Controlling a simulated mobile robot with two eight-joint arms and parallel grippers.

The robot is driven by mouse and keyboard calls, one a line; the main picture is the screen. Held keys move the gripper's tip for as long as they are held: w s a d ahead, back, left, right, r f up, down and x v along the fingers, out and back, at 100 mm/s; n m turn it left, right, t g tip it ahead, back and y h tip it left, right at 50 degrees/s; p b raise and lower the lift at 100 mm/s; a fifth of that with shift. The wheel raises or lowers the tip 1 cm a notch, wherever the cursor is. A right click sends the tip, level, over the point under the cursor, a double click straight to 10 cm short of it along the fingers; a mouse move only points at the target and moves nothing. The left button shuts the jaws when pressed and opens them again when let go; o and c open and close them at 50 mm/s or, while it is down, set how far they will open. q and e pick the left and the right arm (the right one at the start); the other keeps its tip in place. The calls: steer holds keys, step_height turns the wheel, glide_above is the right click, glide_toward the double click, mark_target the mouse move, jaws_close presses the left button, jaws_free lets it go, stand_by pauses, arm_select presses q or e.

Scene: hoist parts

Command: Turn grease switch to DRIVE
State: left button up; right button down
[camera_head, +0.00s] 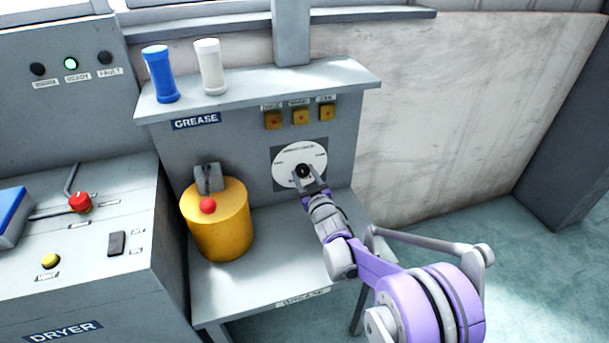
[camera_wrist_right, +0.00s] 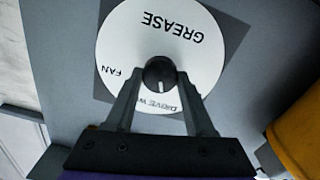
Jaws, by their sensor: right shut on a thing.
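The grease switch is a round white dial (camera_head: 292,156) on a dark square plate on the front of the grease station, with a black knob (camera_head: 304,170) at its centre. My right gripper (camera_head: 306,182) reaches the knob from the front and is shut on it. In the right wrist view the dial (camera_wrist_right: 120,45) bears GREASE, FAN and a partly hidden DRIVE label. The knob (camera_wrist_right: 159,72) sits between the tips of my right gripper (camera_wrist_right: 159,85). Its white mark points to the bottom of that picture, near the start of the DRIVE label. My left gripper is out of view.
A yellow canister (camera_head: 221,228) with a red ball knob stands left of the dial. Blue (camera_head: 160,74) and white (camera_head: 209,67) cylinders stand on the shelf. Several yellow-brown buttons (camera_head: 300,116) are above the dial. The dryer panel (camera_head: 120,215) is at the left.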

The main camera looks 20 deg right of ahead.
stand_by(0.3)
steer(key=shift+c, duration=1.3)
jaws_free()
steer(key=s+p, duration=0.1)
steer(key=s, duration=1)
steer(key=shift+d, duration=0.2)
